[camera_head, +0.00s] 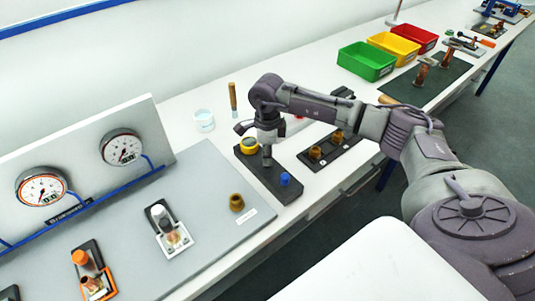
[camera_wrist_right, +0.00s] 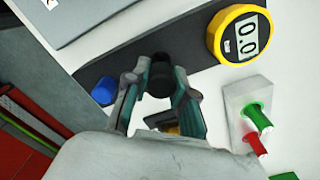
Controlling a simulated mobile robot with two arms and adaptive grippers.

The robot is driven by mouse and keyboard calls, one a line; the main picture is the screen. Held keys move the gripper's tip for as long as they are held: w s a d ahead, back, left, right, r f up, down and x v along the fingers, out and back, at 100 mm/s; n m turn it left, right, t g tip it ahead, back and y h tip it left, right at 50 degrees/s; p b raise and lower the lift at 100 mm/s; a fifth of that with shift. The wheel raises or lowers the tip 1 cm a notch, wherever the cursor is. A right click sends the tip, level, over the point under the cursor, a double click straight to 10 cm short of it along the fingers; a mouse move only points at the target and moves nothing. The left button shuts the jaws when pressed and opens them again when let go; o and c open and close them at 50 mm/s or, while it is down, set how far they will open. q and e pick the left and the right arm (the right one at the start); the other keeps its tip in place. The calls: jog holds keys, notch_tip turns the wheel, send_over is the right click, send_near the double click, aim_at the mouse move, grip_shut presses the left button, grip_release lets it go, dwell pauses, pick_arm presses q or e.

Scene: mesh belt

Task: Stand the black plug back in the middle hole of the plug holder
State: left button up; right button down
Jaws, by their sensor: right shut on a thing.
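The plug holder (camera_head: 268,184) is a dark flat board on the white bench, with a blue plug (camera_head: 284,179) at its near end and a yellow ring-shaped piece (camera_head: 249,146) at its far end. My right gripper (camera_head: 267,154) is over the middle of the board, pointing down. In the right wrist view its fingers (camera_wrist_right: 160,92) are shut on the black plug (camera_wrist_right: 160,80), between the blue plug (camera_wrist_right: 104,91) and the yellow display gauge (camera_wrist_right: 240,35). The middle hole is hidden; I cannot tell whether the plug's lower end is in it. My left gripper is not in view.
A grey panel with dial gauges (camera_head: 122,147) stands at the left. A second dark board with copper-coloured fittings (camera_head: 316,152) lies just right of the holder. A pale block with green and red plugs (camera_wrist_right: 257,117) is close to the gripper. Coloured bins (camera_head: 367,62) stand farther back.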

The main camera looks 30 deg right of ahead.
jog(key=shift+b, duration=0.35)
dwell(0.9)
jog(key=shift+f+b, duration=1.1)
jog(key=shift+f, duration=0.1)
jog(key=c, duration=0.9)
grip_release()
notch_tip(320, 180, up, 12)
